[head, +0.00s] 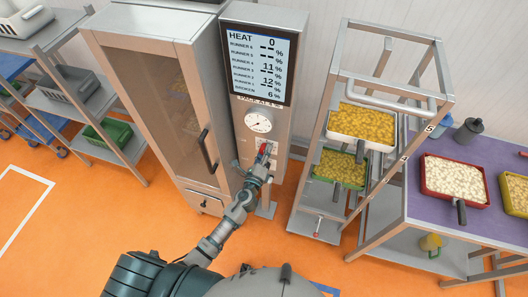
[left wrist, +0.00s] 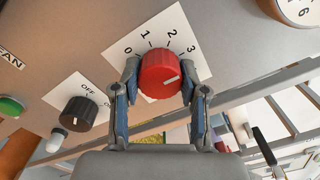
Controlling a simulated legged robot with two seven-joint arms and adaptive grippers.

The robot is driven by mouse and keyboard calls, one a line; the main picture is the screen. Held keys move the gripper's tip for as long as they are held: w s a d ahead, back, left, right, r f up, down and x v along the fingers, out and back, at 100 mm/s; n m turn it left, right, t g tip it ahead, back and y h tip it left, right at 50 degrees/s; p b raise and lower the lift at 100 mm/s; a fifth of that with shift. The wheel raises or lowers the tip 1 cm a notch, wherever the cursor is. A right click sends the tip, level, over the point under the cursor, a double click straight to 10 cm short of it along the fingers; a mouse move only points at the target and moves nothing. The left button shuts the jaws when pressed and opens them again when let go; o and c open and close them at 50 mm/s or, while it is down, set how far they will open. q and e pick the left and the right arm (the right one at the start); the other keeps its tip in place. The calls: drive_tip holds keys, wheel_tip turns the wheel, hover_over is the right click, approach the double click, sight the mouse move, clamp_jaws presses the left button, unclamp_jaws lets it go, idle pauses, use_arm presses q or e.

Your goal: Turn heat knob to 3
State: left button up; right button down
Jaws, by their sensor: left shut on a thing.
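The red heat knob (left wrist: 158,72) sits on a white dial plate marked 0, 1, 2 and 3 (left wrist: 185,35) in the left wrist view. My left gripper (left wrist: 160,76) is shut on the knob, one finger on each side. A short white mark on the knob lies toward its right side; which number it lines up with I cannot tell. In the head view, the knob (head: 264,148) shows as a small red spot by my left gripper (head: 262,160), on the cabinet's front. The screen (head: 262,65) above reads HEAT 0. My right gripper is out of view.
A black on/off knob (left wrist: 80,112) and a green button (left wrist: 10,106) sit to the left of the red knob. A round gauge (head: 259,121) is above it. A glass-doored cabinet (head: 155,100) stands left, and a rack (head: 335,130) with trays stands right.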

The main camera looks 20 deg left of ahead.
use_arm(q)
drive_tip(key=shift+s+d+f, duration=0.15)
drive_tip(key=shift+f, duration=0.3)
drive_tip(key=o, duration=1)
drive_tip(key=shift+c, duration=0.2)
drive_tip(key=shift+o, duration=0.9)
drive_tip(key=shift+r, duration=0.2)
drive_tip(key=s, duration=1.1)
drive_tip(key=shift+s, duration=0.35)
